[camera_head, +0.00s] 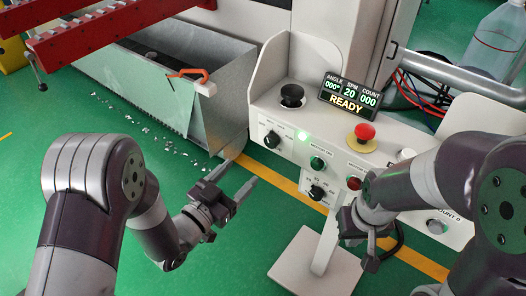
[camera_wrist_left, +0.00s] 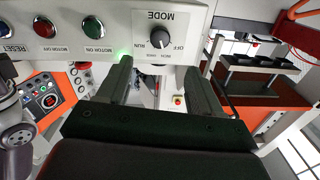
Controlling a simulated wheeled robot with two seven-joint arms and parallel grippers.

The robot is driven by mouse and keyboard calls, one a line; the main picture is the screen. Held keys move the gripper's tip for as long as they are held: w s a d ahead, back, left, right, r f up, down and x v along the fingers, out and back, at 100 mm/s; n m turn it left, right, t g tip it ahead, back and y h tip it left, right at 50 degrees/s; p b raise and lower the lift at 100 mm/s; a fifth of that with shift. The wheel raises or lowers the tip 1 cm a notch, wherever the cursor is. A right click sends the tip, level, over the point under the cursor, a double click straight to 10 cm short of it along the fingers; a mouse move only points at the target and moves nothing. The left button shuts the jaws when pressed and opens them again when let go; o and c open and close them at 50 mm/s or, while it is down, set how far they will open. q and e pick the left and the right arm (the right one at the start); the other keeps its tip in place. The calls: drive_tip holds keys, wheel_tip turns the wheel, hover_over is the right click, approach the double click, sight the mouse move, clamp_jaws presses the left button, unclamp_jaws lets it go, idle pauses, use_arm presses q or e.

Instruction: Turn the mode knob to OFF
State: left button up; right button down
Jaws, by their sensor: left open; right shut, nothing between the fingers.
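The black mode knob (camera_head: 271,139) sits at the left of the white control panel's front face. It also shows in the left wrist view (camera_wrist_left: 158,39), upside down, under the MODE label, with OFF and RUN among its marks. I cannot clearly tell which mark it points to. My left gripper (camera_head: 244,172) is open and empty, below and left of the knob, apart from it. In the left wrist view its two fingers (camera_wrist_left: 159,74) stand either side of the knob's line, short of it. My right gripper (camera_head: 352,222) is shut and empty in front of the panel's right part; its tips are partly hidden.
A metal scrap bin (camera_head: 215,110) stands left.

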sight(269, 144)
use_arm(q)
drive_tip(key=b+x, duration=0.1)
drive_tip(key=x, duration=1)
drive_tip(key=shift+w+d+f+b, duration=0.1)
drive_tip(key=shift+w+d+b, duration=0.15)
drive_tip(key=shift+b, duration=0.1)
drive_tip(key=c, duration=1.1)
